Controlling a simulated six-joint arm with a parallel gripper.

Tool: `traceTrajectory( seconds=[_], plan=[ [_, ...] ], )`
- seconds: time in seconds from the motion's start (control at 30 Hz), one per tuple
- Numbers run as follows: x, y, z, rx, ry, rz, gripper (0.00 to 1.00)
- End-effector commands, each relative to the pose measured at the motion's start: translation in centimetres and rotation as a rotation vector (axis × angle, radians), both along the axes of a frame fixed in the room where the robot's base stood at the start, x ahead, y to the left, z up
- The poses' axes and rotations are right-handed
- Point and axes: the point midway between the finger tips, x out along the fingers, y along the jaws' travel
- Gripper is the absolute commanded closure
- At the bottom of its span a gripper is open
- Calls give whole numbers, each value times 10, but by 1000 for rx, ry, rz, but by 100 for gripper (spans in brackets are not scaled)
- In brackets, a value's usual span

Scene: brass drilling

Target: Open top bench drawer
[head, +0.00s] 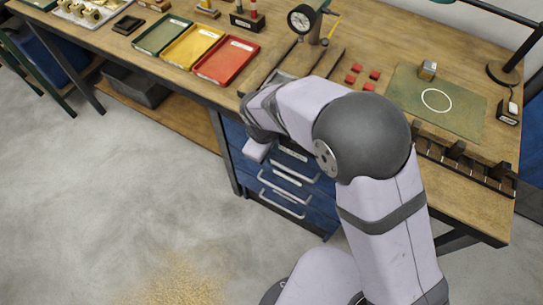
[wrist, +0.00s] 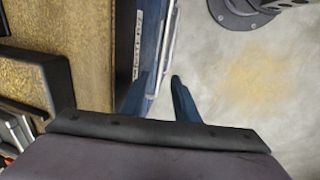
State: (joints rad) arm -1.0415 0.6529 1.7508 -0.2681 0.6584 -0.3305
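The blue drawer cabinet (head: 238,165) stands under the bench, with several drawers that have pale bar handles. My arm covers much of the top drawer in the head view; its label (head: 293,153) shows beside my wrist. In the wrist view a blue drawer front (wrist: 150,38) with a white label runs up the picture, and its pale handle (wrist: 167,45) stands off it. My gripper (wrist: 159,78) is open, with two blue fingers apart. The handle's near end appears between the fingertips; contact cannot be told. The fingers are hidden in the head view. The drawers look closed.
The wooden benchtop (head: 455,195) lies above the cabinet. A red tray (head: 227,61), a yellow tray (head: 193,46) and a dial gauge (head: 301,19) stand on it. Red blocks (head: 369,87) lie near a green mat (head: 460,112). The floor before the drawers is clear.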

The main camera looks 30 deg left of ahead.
Motion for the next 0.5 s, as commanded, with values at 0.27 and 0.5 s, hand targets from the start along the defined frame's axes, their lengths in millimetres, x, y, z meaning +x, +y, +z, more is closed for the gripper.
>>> traceTrajectory(
  seconds=[0.27,0.5],
  plan=[
    [6,0,-31,0,0,-2,72],
    [8,0,-40,2,-1,-1,72]
  ],
)
